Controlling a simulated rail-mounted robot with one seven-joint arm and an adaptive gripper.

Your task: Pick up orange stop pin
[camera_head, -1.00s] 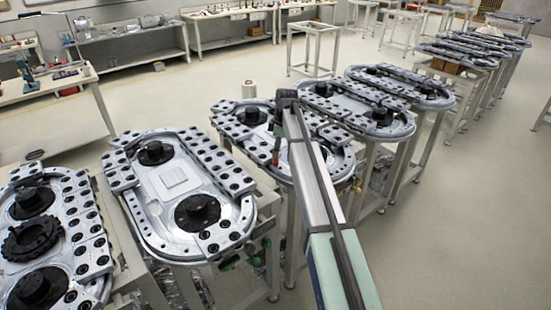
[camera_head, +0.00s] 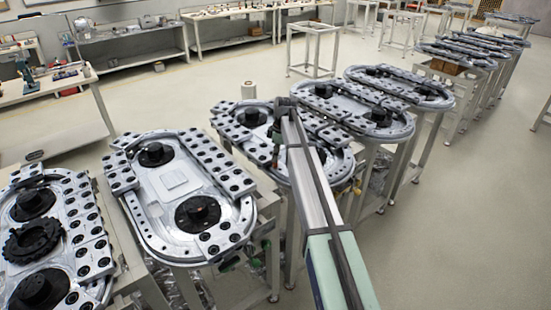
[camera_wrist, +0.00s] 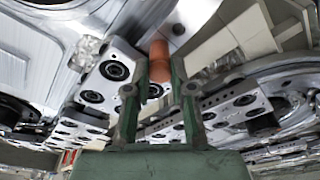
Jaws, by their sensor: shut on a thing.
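The orange stop pin (camera_wrist: 159,62) shows in the wrist view as a short orange cylinder between the green fingers of my gripper (camera_wrist: 159,76). My gripper is shut on it; the fingers hide part of its sides. In the head view my gripper (camera_head: 276,154) hangs at the end of my arm over the middle ring-track table (camera_head: 331,170). The pin cannot be made out clearly in the head view.
Black-holed metal blocks (camera_wrist: 112,72) lie close to my gripper in the wrist view. Another ring-track table (camera_head: 150,190) stands to the left, and more stand in a row behind to the right. The floor at right (camera_head: 470,220) is clear.

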